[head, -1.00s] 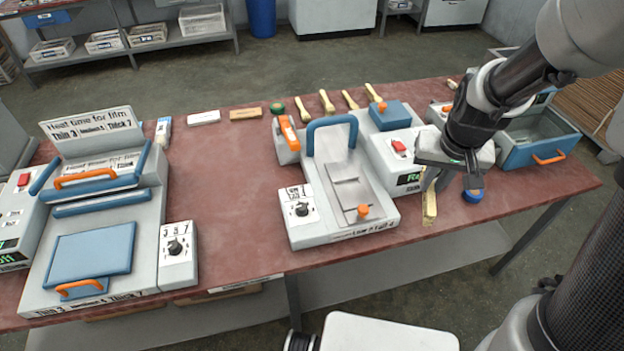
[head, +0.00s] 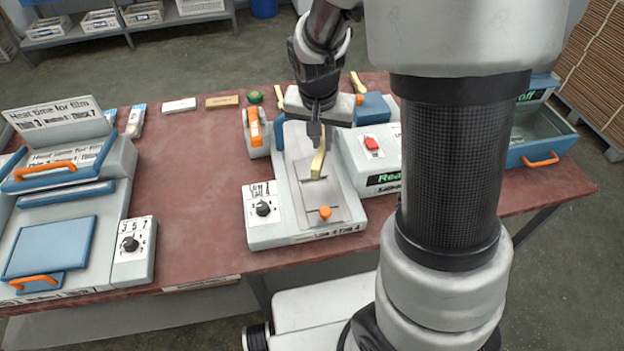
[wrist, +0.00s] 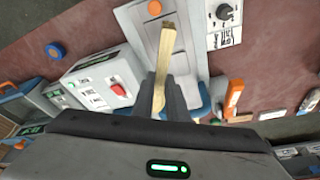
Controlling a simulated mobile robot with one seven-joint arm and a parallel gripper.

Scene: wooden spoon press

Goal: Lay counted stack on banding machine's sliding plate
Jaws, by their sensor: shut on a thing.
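My gripper (head: 317,138) is shut on the wooden spoon stack (head: 319,162), a pale yellow, narrow piece that hangs down from the fingers. The stack also shows in the wrist view (wrist: 164,58), sticking out from between the dark fingers. It is over the grey sliding plate (head: 327,204) of the banding machine (head: 261,232). I cannot tell whether its lower end touches the plate. The plate has an orange knob (head: 325,212) at its near end. The machine's blue arch at the back is partly hidden by my gripper.
A machine with a red switch (head: 371,143) and green display stands close on the right. An orange-handled device (head: 254,128) is on the left. A heat sealer (head: 60,200) fills the table's left. Bare red table (head: 190,170) lies between. My arm hides much of the right side.

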